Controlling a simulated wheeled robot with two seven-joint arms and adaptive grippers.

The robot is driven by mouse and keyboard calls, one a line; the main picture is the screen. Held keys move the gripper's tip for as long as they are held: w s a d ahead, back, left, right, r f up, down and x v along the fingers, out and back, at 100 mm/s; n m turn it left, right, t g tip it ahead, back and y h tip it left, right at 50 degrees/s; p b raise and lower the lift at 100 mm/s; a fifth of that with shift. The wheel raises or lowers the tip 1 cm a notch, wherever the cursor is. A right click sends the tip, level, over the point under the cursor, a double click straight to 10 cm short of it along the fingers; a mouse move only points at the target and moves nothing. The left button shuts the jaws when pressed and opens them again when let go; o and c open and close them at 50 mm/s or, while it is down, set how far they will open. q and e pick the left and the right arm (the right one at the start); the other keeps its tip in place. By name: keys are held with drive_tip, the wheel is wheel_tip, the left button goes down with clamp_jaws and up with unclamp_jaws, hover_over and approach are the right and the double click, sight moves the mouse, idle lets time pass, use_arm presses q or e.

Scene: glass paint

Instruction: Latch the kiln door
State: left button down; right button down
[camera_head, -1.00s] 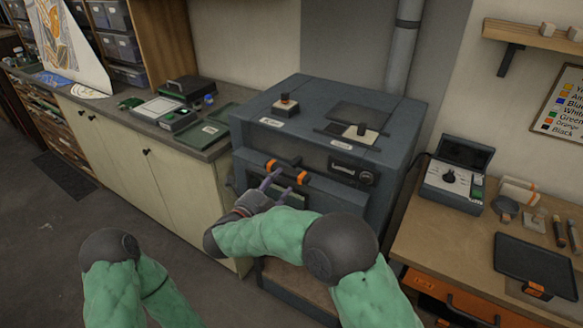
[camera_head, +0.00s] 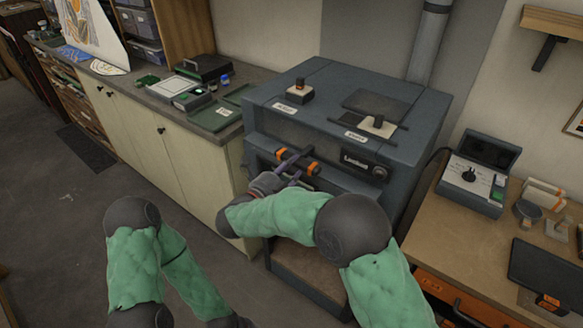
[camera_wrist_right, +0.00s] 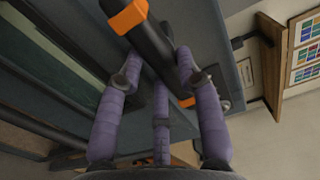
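The dark grey kiln (camera_head: 420,143) stands at the middle right of the head view. A black handle bar with orange ends (camera_head: 313,167) is on its front, and it also shows in the wrist view (camera_wrist_right: 152,42). My right gripper (camera_head: 291,166) is at this bar, its purple fingers spread on both sides of it. In the wrist view the fingertips (camera_wrist_right: 158,65) are apart with the bar between them; I cannot tell if they touch it. My right arm hides the lower door front, and I cannot tell if the door is fully closed. My left gripper is out of view.
A counter (camera_head: 160,99) with trays is at the left. A wooden bench (camera_head: 455,234) with a control box (camera_head: 470,178) and a dark tablet (camera_head: 545,270) is at the right.

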drive_tip(key=shift+d+r+n+p, duration=0.1)
drive_tip(key=shift+n+p, duration=1.25)
drive_tip(key=shift+n, duration=0.15)
drive_tip(key=shift+s+n+p, duration=0.1)
drive_tip(key=shift+n+p, duration=1.35)
drive_tip(key=shift+n, duration=0.45)
